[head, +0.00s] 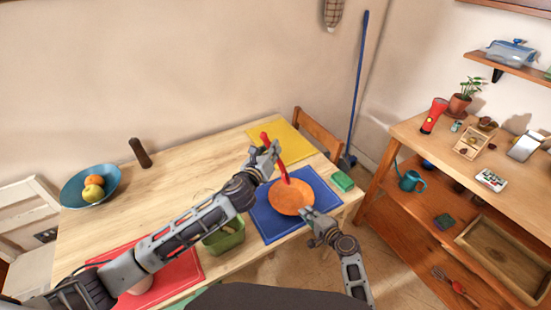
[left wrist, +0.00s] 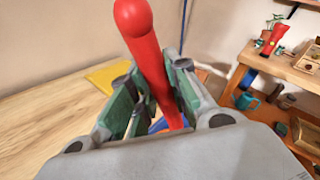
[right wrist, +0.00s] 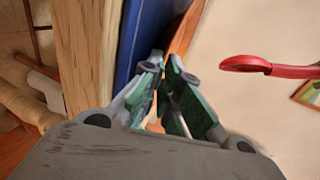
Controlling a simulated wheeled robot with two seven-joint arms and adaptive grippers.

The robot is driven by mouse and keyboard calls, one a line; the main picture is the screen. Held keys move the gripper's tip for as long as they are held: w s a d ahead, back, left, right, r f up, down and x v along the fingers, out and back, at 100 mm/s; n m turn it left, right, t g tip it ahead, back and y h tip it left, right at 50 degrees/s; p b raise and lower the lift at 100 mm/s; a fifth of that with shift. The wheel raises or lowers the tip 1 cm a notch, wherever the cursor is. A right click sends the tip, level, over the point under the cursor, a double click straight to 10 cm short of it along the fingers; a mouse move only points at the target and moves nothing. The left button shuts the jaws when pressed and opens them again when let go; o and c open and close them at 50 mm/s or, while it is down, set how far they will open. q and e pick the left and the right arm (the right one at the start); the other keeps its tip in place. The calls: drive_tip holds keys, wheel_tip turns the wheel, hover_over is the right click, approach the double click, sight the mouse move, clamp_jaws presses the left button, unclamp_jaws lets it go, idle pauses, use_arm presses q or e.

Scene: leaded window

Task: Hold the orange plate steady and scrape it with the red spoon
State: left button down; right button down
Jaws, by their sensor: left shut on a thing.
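The orange plate (head: 291,198) is over the blue mat on the table. My right gripper (head: 307,212) is at its near rim. In the right wrist view the plate (right wrist: 184,36) shows nearly edge-on, its rim between the close-set fingers (right wrist: 164,68). My left gripper (head: 266,155) is shut on the red spoon (head: 281,168), beyond the plate. In the left wrist view the spoon's handle (left wrist: 148,50) rises between the fingers (left wrist: 152,90). In the right wrist view the spoon's bowl (right wrist: 245,63) is apart from the plate. Its lower end overlaps the plate's far part in the head view.
A green sponge (head: 342,181) lies right of the blue mat (head: 262,216). A green container (head: 224,238) stands left of it, partly behind my left arm. A yellow mat (head: 283,140), red mat (head: 180,277) and blue fruit bowl (head: 75,194) are on the table. The table's back left is mostly clear.

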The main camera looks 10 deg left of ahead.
drive_tip(key=c, duration=1.6)
unclamp_jaws()
drive_tip(key=shift+o, duration=0.2)
drive_tip(key=shift+f, duration=0.1)
drive_tip(key=shift+s, duration=0.1)
drive_tip(key=v, duration=1.1)
drive_tip(key=shift+s+d+r, duration=0.25)
drive_tip(key=shift+s, duration=0.05)
